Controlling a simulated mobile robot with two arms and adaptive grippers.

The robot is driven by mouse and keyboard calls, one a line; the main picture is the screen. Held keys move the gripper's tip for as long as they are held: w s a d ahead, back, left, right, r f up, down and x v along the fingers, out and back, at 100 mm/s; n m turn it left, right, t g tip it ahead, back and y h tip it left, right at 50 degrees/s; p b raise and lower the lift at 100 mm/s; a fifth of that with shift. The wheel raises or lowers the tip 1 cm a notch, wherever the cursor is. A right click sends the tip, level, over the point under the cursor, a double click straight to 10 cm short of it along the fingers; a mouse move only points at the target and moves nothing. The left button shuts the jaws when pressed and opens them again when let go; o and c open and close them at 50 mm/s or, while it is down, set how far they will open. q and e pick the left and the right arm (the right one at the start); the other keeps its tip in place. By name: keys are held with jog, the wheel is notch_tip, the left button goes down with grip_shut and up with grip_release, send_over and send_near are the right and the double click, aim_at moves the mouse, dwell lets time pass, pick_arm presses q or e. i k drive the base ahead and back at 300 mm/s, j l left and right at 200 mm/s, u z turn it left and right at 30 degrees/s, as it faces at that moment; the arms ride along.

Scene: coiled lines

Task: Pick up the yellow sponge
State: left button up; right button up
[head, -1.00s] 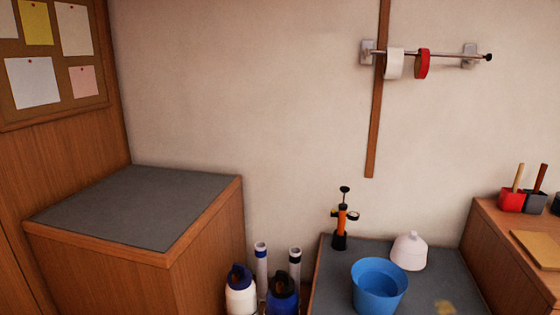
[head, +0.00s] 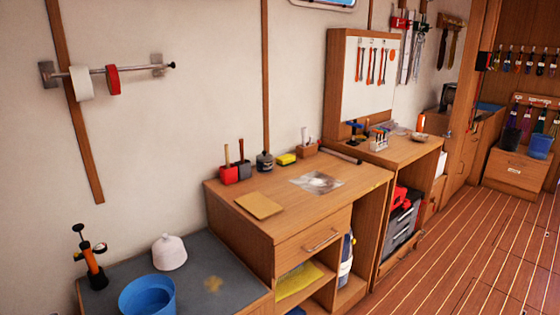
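A small yellow sponge (head: 286,159) lies at the back of the wooden workbench, near the wall. It sits between a dark round jar on its left and a small wooden holder on its right. Nothing covers it from this view. Neither of my grippers is in the head view.
The wooden workbench (head: 270,226) also bears a red pot (head: 229,175), a dark jar (head: 264,162), a wooden holder (head: 307,150) and a tan board (head: 259,205). A blue bucket (head: 148,297) stands on the lower grey counter. The plank floor (head: 456,254) at right is clear.

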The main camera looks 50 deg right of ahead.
aim_at(286, 159)
jog(key=z, duration=1.7)
jog(key=i+l+z, duration=0.15)
jog(key=l, duration=0.1)
